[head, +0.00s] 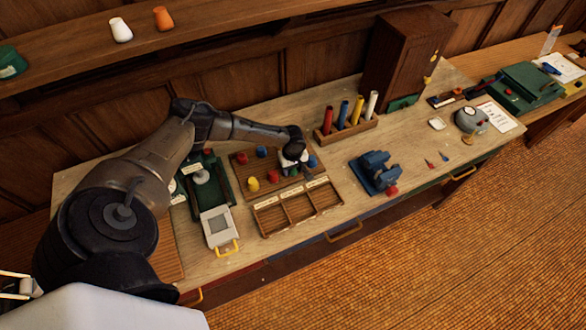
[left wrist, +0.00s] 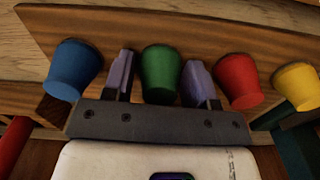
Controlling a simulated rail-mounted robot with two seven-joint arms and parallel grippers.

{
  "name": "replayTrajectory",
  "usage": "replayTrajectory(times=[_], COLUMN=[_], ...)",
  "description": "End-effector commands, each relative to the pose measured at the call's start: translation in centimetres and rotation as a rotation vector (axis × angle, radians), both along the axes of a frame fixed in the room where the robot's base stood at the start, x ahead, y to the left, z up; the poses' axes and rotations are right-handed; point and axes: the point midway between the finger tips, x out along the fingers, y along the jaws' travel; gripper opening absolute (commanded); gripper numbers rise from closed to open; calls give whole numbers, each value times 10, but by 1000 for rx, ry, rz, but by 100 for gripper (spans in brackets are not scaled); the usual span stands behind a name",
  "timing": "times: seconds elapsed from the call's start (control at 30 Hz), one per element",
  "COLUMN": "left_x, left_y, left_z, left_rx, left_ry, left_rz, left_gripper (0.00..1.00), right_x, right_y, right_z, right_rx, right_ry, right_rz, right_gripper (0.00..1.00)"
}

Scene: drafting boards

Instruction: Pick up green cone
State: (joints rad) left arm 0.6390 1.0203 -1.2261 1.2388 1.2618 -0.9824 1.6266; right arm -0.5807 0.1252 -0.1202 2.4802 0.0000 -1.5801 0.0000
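The green cone (left wrist: 161,72) stands between the two fingers of my left gripper (left wrist: 160,80) in the left wrist view. The fingers are apart, one on each side of it, with a visible gap on the left side; contact on the right side is hard to tell. In the head view my left gripper (head: 293,166) is low over the wooden cone board (head: 238,168) and mostly hides the green cone. A blue cone (left wrist: 73,69) is left of the fingers, and a red cone (left wrist: 237,81) and a yellow cone (left wrist: 297,86) are to the right.
A sectioned wooden tray (head: 298,206) lies in front of the board. A rack with coloured tubes (head: 345,128) stands behind, and a blue vise (head: 375,171) is to the right. A grey device (head: 217,227) sits at the left. Bench space between rack and vise is clear.

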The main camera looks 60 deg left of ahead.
Motion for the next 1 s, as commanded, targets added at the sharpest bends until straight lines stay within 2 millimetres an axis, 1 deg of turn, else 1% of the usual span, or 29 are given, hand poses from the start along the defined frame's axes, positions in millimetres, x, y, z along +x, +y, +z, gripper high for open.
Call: replayTrajectory(times=[0.03, 0.3, 0.33, 0.57, 0.67, 0.77, 0.87, 0.93, 0.97, 1.0], left_x=[0, 0, 0, 0, 0, 0, 0, 0, 2, 8], left_y=[0, 0, 0, 0, 0, 1, 0, 1, -4, -14], left_z=[0, 0, 0, 1, 5, 12, 27, 41, 45, 48], left_rx=[0, 0, 0, 0, 0, 0, 0, -1, -2, -5], left_ry=[0, 0, 0, 0, -1, 0, -2, -3, -2, -3], left_rz=[0, 0, 0, 0, 0, 1, 0, -1, -4, -6], left_gripper=[47, 21, 19, 19, 19, 19, 19, 19, 19, 19], right_x=[0, 0, 0, 0, 0, 0, 0, 0, 0, 0], right_y=[0, 2, 2, 3, 3, 2, 2, 1, 1, 0], right_z=[0, 0, 0, 0, 0, 1, 2, 2, 2, 1], right_rx=[1, 8, 8, 9, 9, 8, 7, 4, 3, 0], right_ry=[0, 0, 0, 0, 0, 0, 0, 1, 0, 0], right_rz=[-1, -5, -6, -6, -6, -6, -4, -3, -2, -1], right_gripper=[43, 43, 43, 43, 43, 43, 43, 43, 43, 43])
